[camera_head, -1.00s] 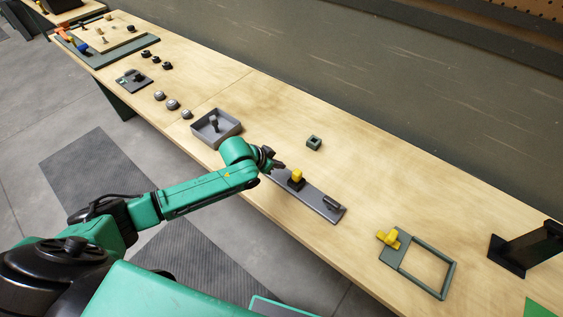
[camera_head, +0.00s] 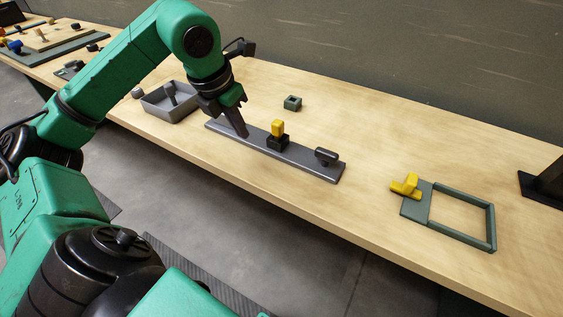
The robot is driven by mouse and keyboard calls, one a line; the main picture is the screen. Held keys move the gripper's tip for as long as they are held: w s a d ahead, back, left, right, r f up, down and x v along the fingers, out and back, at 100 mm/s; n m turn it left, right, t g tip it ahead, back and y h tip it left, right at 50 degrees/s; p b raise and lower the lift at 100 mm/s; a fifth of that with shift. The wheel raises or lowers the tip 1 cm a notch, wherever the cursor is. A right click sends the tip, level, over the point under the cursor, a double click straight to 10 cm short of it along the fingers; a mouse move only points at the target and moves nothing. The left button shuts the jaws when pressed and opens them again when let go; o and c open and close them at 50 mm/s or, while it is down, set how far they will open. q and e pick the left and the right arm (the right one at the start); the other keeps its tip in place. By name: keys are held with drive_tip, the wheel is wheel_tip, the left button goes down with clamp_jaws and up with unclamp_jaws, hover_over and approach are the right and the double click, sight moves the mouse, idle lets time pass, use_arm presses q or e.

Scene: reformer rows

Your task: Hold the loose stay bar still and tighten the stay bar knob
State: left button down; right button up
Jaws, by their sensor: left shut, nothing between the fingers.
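A long dark-grey plate (camera_head: 300,165) lies on the bench. A black block with an upright yellow piece (camera_head: 278,129) stands near its middle, and a small dark-grey handle (camera_head: 327,156) sits at its right end. Farther right is a grey-green rectangular frame (camera_head: 463,193) with a yellow knob-like piece (camera_head: 406,184) at its left side. I cannot tell for certain which of these is the stay bar. My left gripper (camera_head: 243,132) is shut and empty, pointing down over the left part of the long plate, left of the black block. Whether it touches the plate is unclear. My right gripper is out of view.
A grey tray (camera_head: 153,109) with a peg stands left of my left gripper. A small dark-green square block (camera_head: 292,103) lies behind the long plate. A black stand (camera_head: 548,184) is at the right edge. The bench between plate and frame is clear.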

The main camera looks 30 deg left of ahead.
sight(265, 149)
use_arm(q)
drive_tip(key=x, duration=0.9)
drive_tip(key=w+p, duration=0.2)
drive_tip(key=w, duration=0.1)
drive_tip(key=shift+w+f, duration=0.1)
drive_tip(key=shift+w, duration=0.1)
drive_tip(key=shift+w+f, duration=0.25)
drive_tip(key=shift+w, duration=0.1)
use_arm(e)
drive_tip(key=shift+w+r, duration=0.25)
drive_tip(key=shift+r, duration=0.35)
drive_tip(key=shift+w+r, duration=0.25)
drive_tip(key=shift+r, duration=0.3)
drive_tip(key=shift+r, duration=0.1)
